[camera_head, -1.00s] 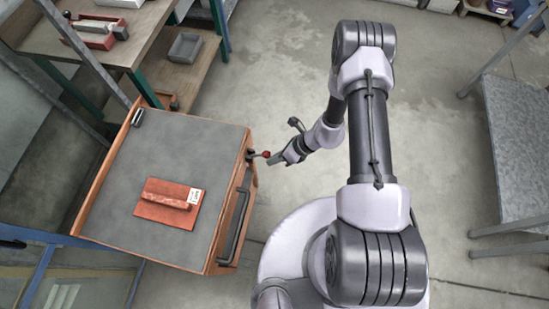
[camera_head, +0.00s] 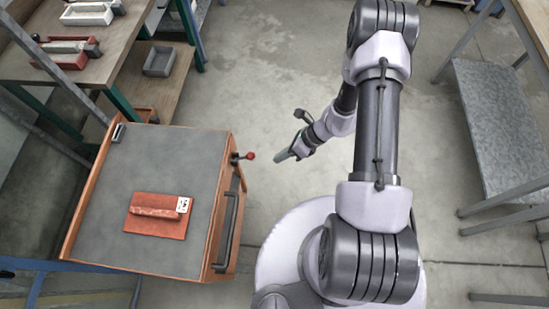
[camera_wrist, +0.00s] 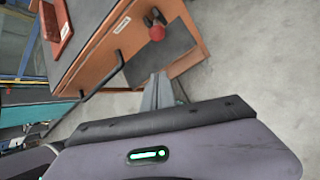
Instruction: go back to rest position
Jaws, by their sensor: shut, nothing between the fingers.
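My gripper (camera_head: 283,157) hangs over the open floor to the right of the orange cart (camera_head: 205,262), apart from it. Its fingers are shut and empty; they also show in the wrist view (camera_wrist: 158,90), pointing past the cart's side. A red-knobbed lever (camera_head: 249,156) sticks out from the cart's right side, left of my gripper. It shows in the wrist view as a red knob (camera_wrist: 157,33) beyond the fingers.
A red-brown plate with a bar (camera_head: 157,215) lies on the cart's grey top. A workbench (camera_head: 120,50) with trays stands at the upper left. A grey metal table (camera_head: 500,125) stands at the right. The floor (camera_head: 275,80) between them is clear.

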